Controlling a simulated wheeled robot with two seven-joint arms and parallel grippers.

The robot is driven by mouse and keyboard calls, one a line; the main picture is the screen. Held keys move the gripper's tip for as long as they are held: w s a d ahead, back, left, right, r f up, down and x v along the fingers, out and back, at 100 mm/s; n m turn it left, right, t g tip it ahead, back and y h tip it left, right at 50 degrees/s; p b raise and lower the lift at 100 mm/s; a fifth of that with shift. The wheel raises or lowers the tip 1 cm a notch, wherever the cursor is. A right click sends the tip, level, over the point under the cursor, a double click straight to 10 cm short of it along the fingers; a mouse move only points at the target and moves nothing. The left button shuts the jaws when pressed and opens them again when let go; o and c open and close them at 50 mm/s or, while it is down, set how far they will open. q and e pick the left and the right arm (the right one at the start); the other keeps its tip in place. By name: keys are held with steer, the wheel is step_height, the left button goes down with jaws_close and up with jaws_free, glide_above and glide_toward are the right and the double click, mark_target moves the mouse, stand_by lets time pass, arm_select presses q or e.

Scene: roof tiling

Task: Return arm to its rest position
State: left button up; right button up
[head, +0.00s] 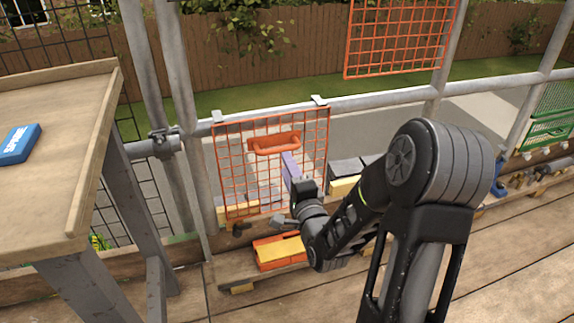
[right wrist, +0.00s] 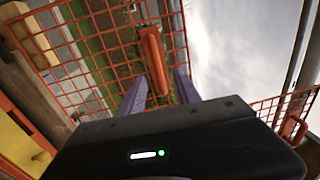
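My right arm reaches in from the lower right in the head view. Its gripper (head: 290,165) is in front of an orange wire grid panel that hangs on a grey rail. In the right wrist view, the two purple fingers of the right gripper (right wrist: 160,84) stand apart with nothing visible clamped between them. My left gripper is not in view.
A wooden table (head: 60,120) with a blue box (head: 19,144) stands at the left. The orange grid panel (head: 232,185) hangs from a scaffold rail (head: 380,101). An orange tray (head: 268,263) with a yellow block lies below. A second orange grid (head: 400,40) hangs higher.

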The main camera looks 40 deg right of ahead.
stand_by(0.4)
